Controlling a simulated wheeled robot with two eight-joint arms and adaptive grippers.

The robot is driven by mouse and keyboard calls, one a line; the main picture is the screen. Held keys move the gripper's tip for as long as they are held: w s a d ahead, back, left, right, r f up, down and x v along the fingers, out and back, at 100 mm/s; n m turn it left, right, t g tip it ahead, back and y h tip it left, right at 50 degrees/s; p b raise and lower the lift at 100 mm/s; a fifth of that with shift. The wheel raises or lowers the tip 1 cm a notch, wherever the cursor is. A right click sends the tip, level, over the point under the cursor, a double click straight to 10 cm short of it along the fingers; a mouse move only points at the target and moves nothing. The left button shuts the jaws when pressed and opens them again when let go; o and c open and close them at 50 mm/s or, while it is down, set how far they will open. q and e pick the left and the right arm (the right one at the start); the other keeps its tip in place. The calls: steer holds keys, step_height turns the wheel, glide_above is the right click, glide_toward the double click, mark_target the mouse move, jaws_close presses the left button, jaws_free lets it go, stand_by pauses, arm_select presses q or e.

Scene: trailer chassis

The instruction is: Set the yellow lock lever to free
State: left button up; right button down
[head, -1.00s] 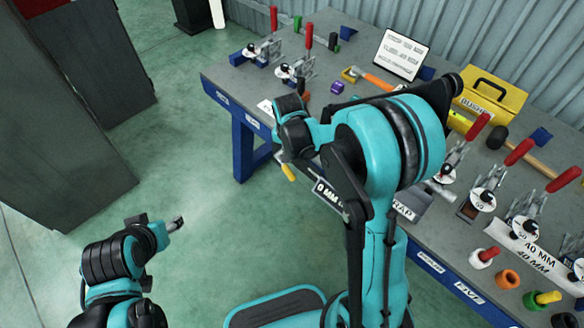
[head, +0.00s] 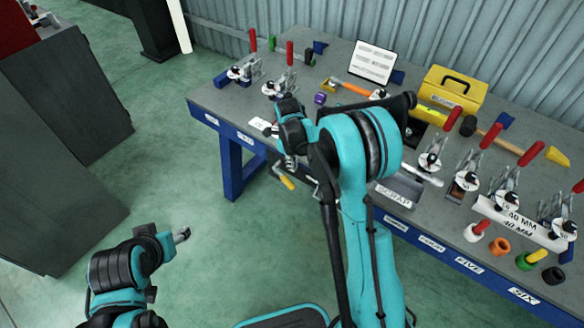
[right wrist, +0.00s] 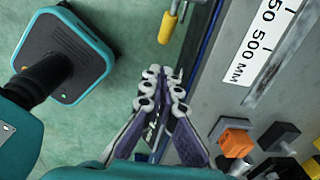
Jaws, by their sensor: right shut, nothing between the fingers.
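The yellow lock lever (head: 287,183) sticks out at the bench's front edge in the head view, just below my right gripper. In the right wrist view the yellow grip of the lever (right wrist: 168,28) shows at the top, beyond the fingertips, with a metal end beside the bench edge. My right gripper (right wrist: 164,74) is shut and empty, and a gap separates it from the yellow grip. In the head view the right gripper (head: 291,161) is partly hidden by its own wrist. My left gripper (head: 182,234) is over the floor, away from the bench; its finger opening is unclear.
The grey bench (head: 345,115) holds red-handled toggle clamps (head: 470,170), a yellow toolbox (head: 455,90), a hammer (head: 500,137) and a scrap tray (head: 398,192). An orange block (right wrist: 236,137) lies near the right wrist. Grey cabinets (head: 60,130) stand left; floor between is clear.

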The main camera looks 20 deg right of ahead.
steer(key=b, duration=0.3)
glide_above(290, 183)
steer(key=s, duration=0.2)
step_height(290, 183, down, 8)
steer(key=shift+w+f+b, duration=0.15)
steer(key=shift+w+f, duration=0.1)
steer(key=shift+f, duration=0.25)
steer(key=shift+w+f+b, duration=0.15)
steer(key=shift+w+f, duration=0.1)
steer(key=shift+f, duration=0.2)
steer(key=shift+w+a+f, duration=0.1)
steer(key=shift+w+f, duration=0.3)
steer(key=shift+f, duration=0.05)
